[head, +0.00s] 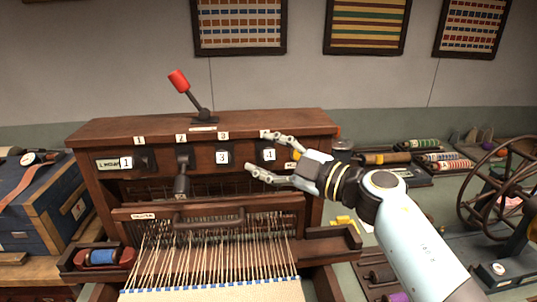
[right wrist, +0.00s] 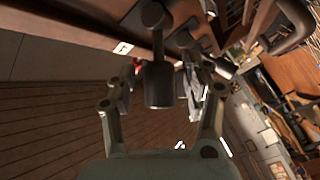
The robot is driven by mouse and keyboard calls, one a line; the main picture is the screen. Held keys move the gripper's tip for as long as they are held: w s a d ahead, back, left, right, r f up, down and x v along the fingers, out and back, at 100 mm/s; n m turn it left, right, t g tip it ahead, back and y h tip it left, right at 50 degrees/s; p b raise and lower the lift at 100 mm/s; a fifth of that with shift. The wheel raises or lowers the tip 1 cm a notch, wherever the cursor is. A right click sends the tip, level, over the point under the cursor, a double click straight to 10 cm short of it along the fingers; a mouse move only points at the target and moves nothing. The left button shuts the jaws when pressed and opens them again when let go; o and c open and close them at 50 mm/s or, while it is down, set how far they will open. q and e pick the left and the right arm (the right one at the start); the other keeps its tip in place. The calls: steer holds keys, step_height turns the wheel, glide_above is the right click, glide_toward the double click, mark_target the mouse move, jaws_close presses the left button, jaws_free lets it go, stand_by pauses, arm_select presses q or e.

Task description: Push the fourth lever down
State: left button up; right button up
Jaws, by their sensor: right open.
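The wooden loom cabinet (head: 115,128) has a row of numbered levers on its front. The fourth lever (head: 268,155) shows its end face marked 4, pointing outward. My right gripper (head: 257,151) is open, with one finger above and one below this lever in the head view. In the right wrist view a dark cylindrical lever knob (right wrist: 159,85) stands between the open fingers; I cannot tell whether they touch it. The third lever (head: 222,157) and first lever (head: 126,162) also point outward. The second lever (head: 181,186) hangs down. My left gripper is out of view.
A red-handled lever (head: 179,82) stands tilted on top of the cabinet. Threads (head: 210,250) stretch below the levers. A blue chest (head: 45,205) stands left. Spools (head: 380,158) and a spinning wheel (head: 500,188) stand right.

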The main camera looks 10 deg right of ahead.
jaws_close()
stand_by(0.3)
steer(key=shift+f+b, duration=0.25)
steer(key=shift+b, duration=0.2)
steer(key=shift+s+f+n+t+y+b, duration=0.2)
steer(key=shift+f+n+y+b, duration=0.6)
steer(key=shift+b, duration=2)
steer(key=shift+s+f+n+t+y+b, duration=0.1)
steer(key=shift+f+n+t+y+b, duration=0.25)
steer(key=shift+n+y+b, duration=1.65)
steer(key=shift+s+f+n+t+h+b, duration=0.1)
steer(key=shift+f+n+t+h+b, duration=0.35)
steer(key=shift+b, duration=3.2)
steer(key=shift+f, duration=0.1)
